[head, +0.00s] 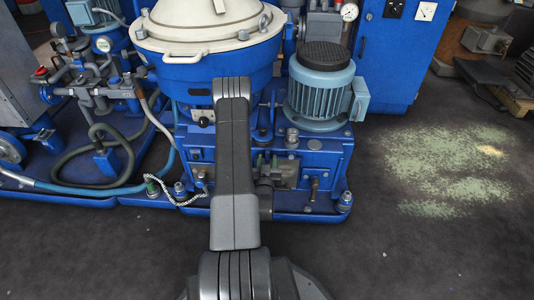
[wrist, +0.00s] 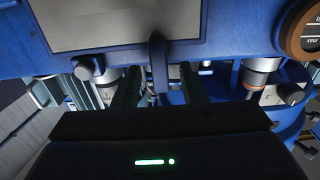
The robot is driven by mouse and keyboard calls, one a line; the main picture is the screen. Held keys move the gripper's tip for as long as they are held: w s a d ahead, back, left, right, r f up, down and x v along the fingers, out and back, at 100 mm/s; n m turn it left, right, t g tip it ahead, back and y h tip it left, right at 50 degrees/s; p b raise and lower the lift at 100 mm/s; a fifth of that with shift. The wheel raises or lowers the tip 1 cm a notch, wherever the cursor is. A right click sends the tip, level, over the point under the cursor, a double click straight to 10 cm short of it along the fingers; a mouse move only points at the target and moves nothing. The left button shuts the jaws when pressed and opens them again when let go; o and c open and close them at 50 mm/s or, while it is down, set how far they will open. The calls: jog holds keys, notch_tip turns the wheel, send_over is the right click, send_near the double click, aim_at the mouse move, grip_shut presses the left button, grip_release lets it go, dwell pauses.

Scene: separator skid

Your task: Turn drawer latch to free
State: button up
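In the wrist view, my gripper (wrist: 159,78) shows two dark fingers set apart with a gap between them. A dark blue upright tab (wrist: 158,55), which looks like the drawer latch, stands in line with this gap, in front of a grey panel (wrist: 95,25). Its lower end reaches between the fingertips in the picture; I cannot tell whether either finger touches it. In the head view, my arm covers the middle of the blue skid, and I cannot make out the gripper or the latch.
In the wrist view, a grey knob (wrist: 86,69) sits left of the fingers, and another knob (wrist: 290,94) and a round gauge (wrist: 306,32) are at right. In the head view, a motor (head: 320,90) and a separator bowl (head: 200,50) stand on the skid.

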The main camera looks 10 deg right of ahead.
jog(key=shift+w, duration=0.1)
jog(key=shift+c, duration=0.2)
grip_shut()
